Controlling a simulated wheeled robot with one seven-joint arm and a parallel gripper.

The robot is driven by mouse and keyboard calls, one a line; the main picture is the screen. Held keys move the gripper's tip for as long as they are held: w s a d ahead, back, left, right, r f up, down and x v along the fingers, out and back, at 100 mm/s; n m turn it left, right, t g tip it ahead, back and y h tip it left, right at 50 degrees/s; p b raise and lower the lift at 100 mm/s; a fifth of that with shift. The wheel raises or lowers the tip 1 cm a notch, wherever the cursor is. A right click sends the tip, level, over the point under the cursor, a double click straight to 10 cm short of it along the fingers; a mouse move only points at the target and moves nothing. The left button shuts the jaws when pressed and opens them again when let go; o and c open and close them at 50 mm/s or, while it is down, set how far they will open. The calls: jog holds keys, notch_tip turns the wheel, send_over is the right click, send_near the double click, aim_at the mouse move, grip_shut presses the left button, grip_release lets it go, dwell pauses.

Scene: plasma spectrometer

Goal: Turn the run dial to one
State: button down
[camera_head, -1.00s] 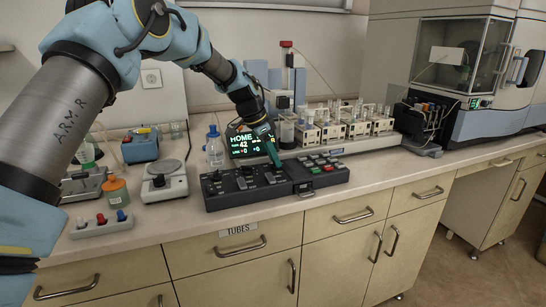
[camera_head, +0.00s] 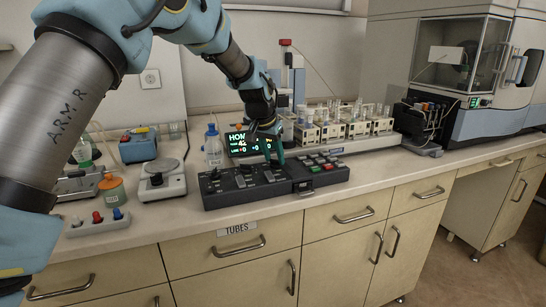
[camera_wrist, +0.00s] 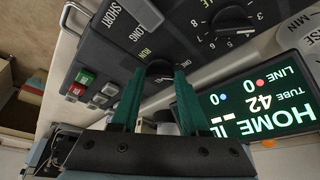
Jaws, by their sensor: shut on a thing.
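The dark control panel (camera_head: 222,193) lies along the front of the bench. My gripper (camera_head: 277,158) is over its middle-right part, its teal fingers pointing down. In the wrist view the two fingers of my gripper (camera_wrist: 158,78) are shut on the run dial (camera_wrist: 160,67), a dark round knob beside the word RUN. The fingers hide much of the dial, and I cannot read its setting.
In the wrist view a numbered dial (camera_wrist: 231,28), a SHORT/LONG switch (camera_wrist: 146,12), and red and green buttons (camera_wrist: 84,77) are close to the fingers. A rack of vials (camera_head: 345,128) stands behind.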

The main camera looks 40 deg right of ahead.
jog(key=shift+s+n+t, duration=0.1)
jog(key=shift+n+t, duration=0.3)
jog(key=shift+n, duration=0.6)
jog(key=shift+c, duration=2)
grip_release()
jog(key=shift+y, duration=0.3)
jog(key=b+v, duration=0.2)
jog(key=v, duration=0.8)
jog(key=shift+r, duration=0.35)
jog(key=shift+a, duration=0.25)
